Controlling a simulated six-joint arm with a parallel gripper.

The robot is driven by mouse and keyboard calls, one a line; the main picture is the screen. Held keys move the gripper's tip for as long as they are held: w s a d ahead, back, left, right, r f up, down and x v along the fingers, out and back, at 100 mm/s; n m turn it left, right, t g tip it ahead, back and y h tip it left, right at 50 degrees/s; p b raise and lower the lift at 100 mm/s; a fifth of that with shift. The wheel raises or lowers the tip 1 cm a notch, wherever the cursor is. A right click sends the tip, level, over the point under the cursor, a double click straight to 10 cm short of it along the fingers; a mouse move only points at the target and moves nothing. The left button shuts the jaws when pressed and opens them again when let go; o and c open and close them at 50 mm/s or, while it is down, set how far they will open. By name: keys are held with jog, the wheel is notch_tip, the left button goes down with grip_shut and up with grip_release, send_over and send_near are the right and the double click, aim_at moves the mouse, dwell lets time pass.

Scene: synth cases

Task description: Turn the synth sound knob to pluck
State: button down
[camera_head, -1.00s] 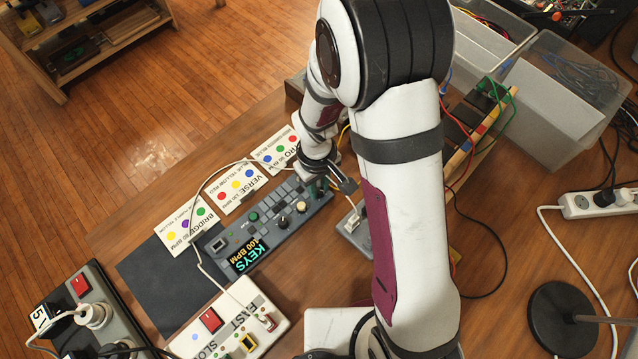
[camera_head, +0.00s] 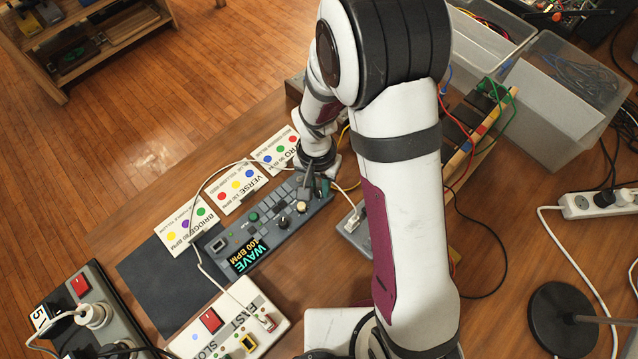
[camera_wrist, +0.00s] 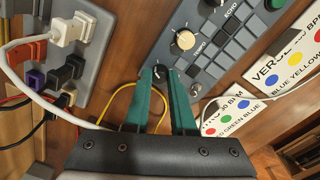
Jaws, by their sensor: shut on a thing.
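The synth (camera_head: 228,231) is a dark blue-grey box with knobs and a pad grid. Its screen (camera_head: 247,254) reads WAVE and 100 BPM. A cream knob (camera_head: 302,207), a black knob (camera_head: 282,222) and a green button (camera_head: 253,216) are uncovered. My gripper (camera_head: 318,187) is at the synth's right end. In the wrist view, its two teal fingers (camera_wrist: 161,74) are shut on a small dark knob (camera_wrist: 163,69) at the synth's end. The fingers hide most of this knob. The cream knob (camera_wrist: 184,41) shows just beyond the fingertips.
White cards marked BRIDGE (camera_head: 188,224), VERSE (camera_head: 241,188) and a third card (camera_head: 276,149) lie along the synth's far side. A white box with a red button (camera_head: 211,320) stands near its left end. A grey socket panel (camera_wrist: 88,50) and a yellow cable (camera_wrist: 112,96) are close to my gripper.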

jog(key=m, duration=0.5)
jog(key=shift+m, duration=0.3)
jog(key=m, duration=1)
jog(key=shift+m, duration=0.4)
jog(key=m, duration=0.5)
jog(key=shift+d+m+y, duration=0.1)
jog(key=shift+m+y, duration=0.2)
jog(key=c, duration=0.7)
grip_release()
jog(key=shift+c, duration=0.2)
jog(key=shift+r, duration=0.1)
